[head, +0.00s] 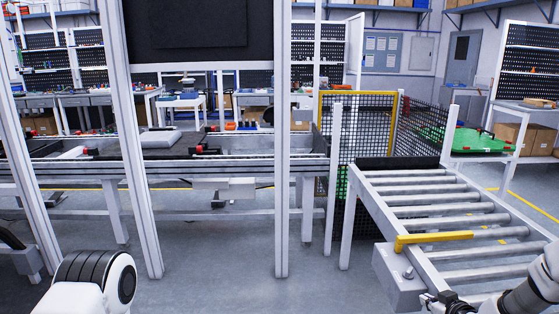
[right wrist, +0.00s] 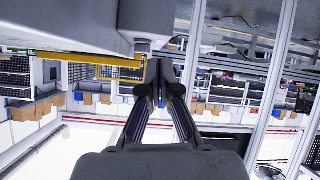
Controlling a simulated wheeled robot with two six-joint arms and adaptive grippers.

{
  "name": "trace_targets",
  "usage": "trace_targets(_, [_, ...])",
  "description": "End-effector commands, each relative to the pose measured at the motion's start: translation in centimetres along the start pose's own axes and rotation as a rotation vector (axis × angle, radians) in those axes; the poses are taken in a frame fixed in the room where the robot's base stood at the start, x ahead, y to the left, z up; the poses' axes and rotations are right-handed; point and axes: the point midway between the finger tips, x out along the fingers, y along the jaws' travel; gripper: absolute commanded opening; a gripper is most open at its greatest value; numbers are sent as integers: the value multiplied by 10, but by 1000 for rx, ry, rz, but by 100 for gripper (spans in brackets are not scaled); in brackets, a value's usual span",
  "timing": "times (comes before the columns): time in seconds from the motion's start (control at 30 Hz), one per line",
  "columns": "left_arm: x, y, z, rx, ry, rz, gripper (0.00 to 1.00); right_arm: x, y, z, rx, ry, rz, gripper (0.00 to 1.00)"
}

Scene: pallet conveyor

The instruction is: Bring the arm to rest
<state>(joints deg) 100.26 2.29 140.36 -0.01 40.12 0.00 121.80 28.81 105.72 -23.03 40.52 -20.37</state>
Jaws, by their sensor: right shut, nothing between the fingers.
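My right gripper (head: 432,299) is at the lower right of the head view, beside the near left corner of the roller conveyor and just below its grey box. In the right wrist view the right gripper (right wrist: 160,72) has its fingertips together with nothing between them. The fingertips appear close to the grey box, but I cannot tell whether they touch it. My left gripper does not show; only a white and black part of my left arm is at the lower left of the head view.
The roller conveyor (head: 440,208) carries a yellow bar (head: 433,239) on its near left side. A yellow-framed mesh fence (head: 355,140) stands behind it. White posts (head: 281,140) and a long conveyor line (head: 230,166) cross the left. Bare floor (head: 235,262) lies between.

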Motion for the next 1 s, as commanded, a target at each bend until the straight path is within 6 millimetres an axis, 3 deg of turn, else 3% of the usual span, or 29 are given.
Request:
trace_targets(0.17, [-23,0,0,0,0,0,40,-30,-73,67,83,-219,-79,0])
trace_targets(0.23, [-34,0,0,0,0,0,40,-56,-108,106,125,-348,-106,0])
trace_targets(0.37, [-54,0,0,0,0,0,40,-131,-166,180,196,-622,-122,0])
trace_targets(0.4, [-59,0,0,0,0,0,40,-157,-178,199,212,-703,-117,0])
trace_targets(0.5, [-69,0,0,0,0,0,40,-219,-200,234,236,-876,-92,0])
trace_targets(0.6, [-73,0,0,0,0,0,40,-259,-209,253,246,-981,-64,0])
trace_targets(0.67, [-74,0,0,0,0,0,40,-271,-211,259,248,-1013,-55,0])
trace_targets(1.0, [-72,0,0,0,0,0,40,-274,-211,262,251,-1022,-50,0])
